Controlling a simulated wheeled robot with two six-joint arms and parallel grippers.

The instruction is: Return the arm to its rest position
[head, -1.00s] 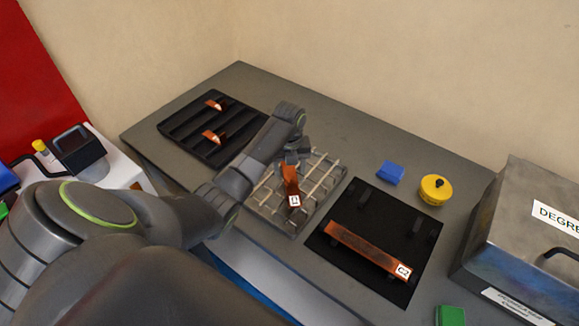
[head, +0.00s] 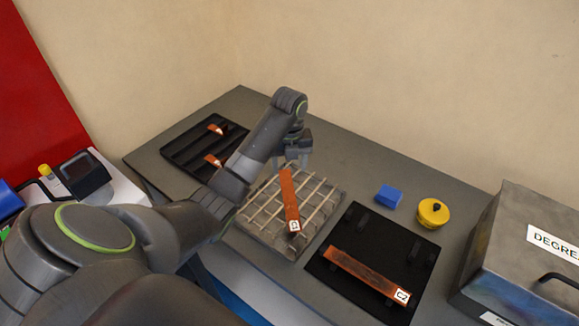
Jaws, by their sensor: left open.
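My left arm comes in from the left, and its gripper (head: 294,160) is open above the far end of a wire rack. A copper bar (head: 290,195) with a white label at its near end lies across the rack (head: 262,212). The fingers hang near the bar's far end and appear apart from it; the exact gap is hard to tell. A second copper bar (head: 362,271), labelled C2, lies on the black mat (head: 395,238) to the right. My right gripper is not in view.
A black slotted tray (head: 183,148) with two copper pieces is at the back left. A blue block (head: 389,196) and a yellow round container (head: 432,213) stand behind the mat. A grey metal box (head: 515,250) is at the right edge.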

